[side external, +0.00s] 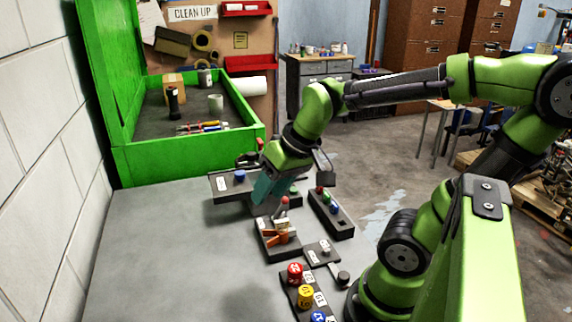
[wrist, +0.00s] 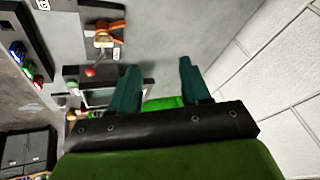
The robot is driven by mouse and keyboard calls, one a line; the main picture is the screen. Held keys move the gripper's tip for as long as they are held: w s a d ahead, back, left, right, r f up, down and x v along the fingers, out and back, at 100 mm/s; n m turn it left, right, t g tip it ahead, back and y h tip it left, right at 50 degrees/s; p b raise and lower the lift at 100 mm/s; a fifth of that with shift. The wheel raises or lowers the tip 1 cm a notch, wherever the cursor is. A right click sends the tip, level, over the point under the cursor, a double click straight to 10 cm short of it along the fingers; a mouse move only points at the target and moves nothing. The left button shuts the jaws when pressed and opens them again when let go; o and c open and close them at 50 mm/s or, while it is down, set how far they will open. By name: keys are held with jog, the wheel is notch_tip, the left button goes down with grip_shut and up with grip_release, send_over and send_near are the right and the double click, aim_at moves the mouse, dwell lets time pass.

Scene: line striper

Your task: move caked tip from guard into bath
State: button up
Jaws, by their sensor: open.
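My gripper (side external: 262,203) is open over the bench, among the dark holders. In the wrist view its two teal fingers (wrist: 157,82) stand apart with nothing between them. A red ball-shaped knob (wrist: 90,72) lies left of the fingers, beside a dark-framed pale basin (wrist: 100,97) partly hidden by a finger. A dark holder with orange pieces and a pale piece (side external: 281,232) is in front of the gripper; the orange piece (wrist: 108,30) also shows in the wrist view. I cannot tell which piece is the caked tip, or which parts are the guard and the bath.
A dark block with a blue knob (side external: 239,176) is left of the gripper. A rack with small coloured pieces (side external: 330,208) is to the right. Red, yellow and blue numbered caps (side external: 305,296) stand nearer the camera. A green-walled bin (side external: 190,158) is behind. The bench's left side (side external: 150,250) is clear.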

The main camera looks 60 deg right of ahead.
aim_at(282, 220)
jog(key=d+f+n+g, duration=0.1)
jog(key=d+n, duration=0.1)
jog(key=w+d+f+n+g, duration=0.1)
jog(key=d+f+n, duration=0.1)
jog(key=d+n, duration=0.1)
jog(key=w+d+f+n+g, duration=0.1)
jog(key=d+n+g, duration=0.1)
jog(key=n, duration=0.1)
jog(key=shift+w+d+f+h, duration=0.2)
jog(key=shift+d+h, duration=0.1)
jog(key=shift+h, duration=0.1)
jog(key=shift+c, duration=0.5)
jog(key=shift+s+d+f+n+g, duration=0.15)
jog(key=shift+f+n, duration=0.7)
jog(key=shift+f, duration=0.75)
jog(key=shift+w+d+f+n+g, duration=0.15)
jog(key=shift+f+n, duration=0.65)
jog(key=shift+f, duration=0.85)
jog(key=shift+s+d+f+n+g, duration=0.1)
jog(key=shift+f+n+g, duration=0.1)
jog(key=shift+f+n, duration=1.05)
jog(key=shift+f+m, duration=0.35)
jog(key=shift+m, duration=0.05)
jog(key=shift+c, duration=0.3)
grip_shut()
jog(key=shift+r, duration=0.75)
jog(key=shift+r, duration=2.25)
